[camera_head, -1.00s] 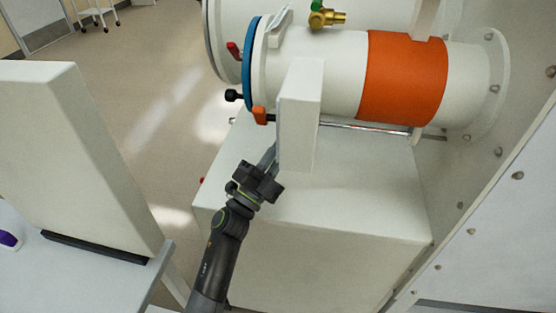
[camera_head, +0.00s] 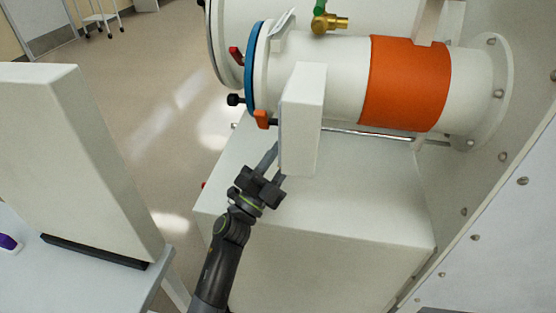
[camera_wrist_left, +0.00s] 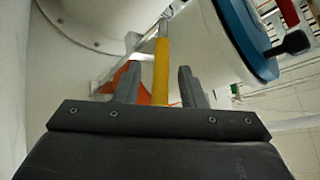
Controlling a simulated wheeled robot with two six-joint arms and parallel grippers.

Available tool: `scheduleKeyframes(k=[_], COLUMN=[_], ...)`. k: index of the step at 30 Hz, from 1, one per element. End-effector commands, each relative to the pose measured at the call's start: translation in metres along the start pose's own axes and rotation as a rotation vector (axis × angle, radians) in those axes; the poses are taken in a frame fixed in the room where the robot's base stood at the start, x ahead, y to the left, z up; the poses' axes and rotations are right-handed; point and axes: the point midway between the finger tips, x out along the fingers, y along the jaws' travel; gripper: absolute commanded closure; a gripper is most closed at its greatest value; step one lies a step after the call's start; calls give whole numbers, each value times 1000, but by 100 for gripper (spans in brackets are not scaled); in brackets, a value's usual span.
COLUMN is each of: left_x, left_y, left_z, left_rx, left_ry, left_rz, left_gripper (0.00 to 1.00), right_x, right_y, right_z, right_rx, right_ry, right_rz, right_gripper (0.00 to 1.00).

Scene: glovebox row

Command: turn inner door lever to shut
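A yellow lever (camera_wrist_left: 161,70) on a metal rod shows in the left wrist view. I take it for the inner door lever. It stands between the two grey fingers of my left gripper (camera_wrist_left: 158,87), with a gap on each side. The fingers are apart, not closed on it. In the head view my left gripper (camera_head: 273,165) is just left of and below an upright white panel (camera_head: 303,125). This panel hides part of the area, and I cannot make out the yellow lever there. My right gripper is not in view.
A white cylinder with an orange band (camera_head: 405,85) and a blue ring (camera_head: 254,70) lies behind the panel. An orange handle (camera_head: 262,119) and a black knob (camera_head: 235,99) stick out near the ring. A white box (camera_head: 340,205) lies below. Open floor is at left.

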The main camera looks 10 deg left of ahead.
Motion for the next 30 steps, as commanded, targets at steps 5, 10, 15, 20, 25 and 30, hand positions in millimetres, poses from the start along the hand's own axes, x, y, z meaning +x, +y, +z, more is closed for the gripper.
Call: scheduleKeyframes(k=[5, 10, 15, 20, 25, 30], left_x=[-13, -44, -78, -107, -126, -132], left_y=[2, -6, -26, -42, -53, -58], left_z=[1, -2, -10, -16, -21, -23], left_rx=[0, 1, 3, 3, 1, 0], left_ry=[-2, -3, -3, -2, 0, 0], left_rz=[1, 2, 3, 3, 2, 1], left_gripper=[63, 63, 63, 63, 63, 63], right_x=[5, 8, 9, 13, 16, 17], right_y=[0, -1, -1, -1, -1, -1], right_z=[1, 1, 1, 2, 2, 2], right_rx=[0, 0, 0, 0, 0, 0], right_ry=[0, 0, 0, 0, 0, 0], right_rz=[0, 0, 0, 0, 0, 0], right_gripper=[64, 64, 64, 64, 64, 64])
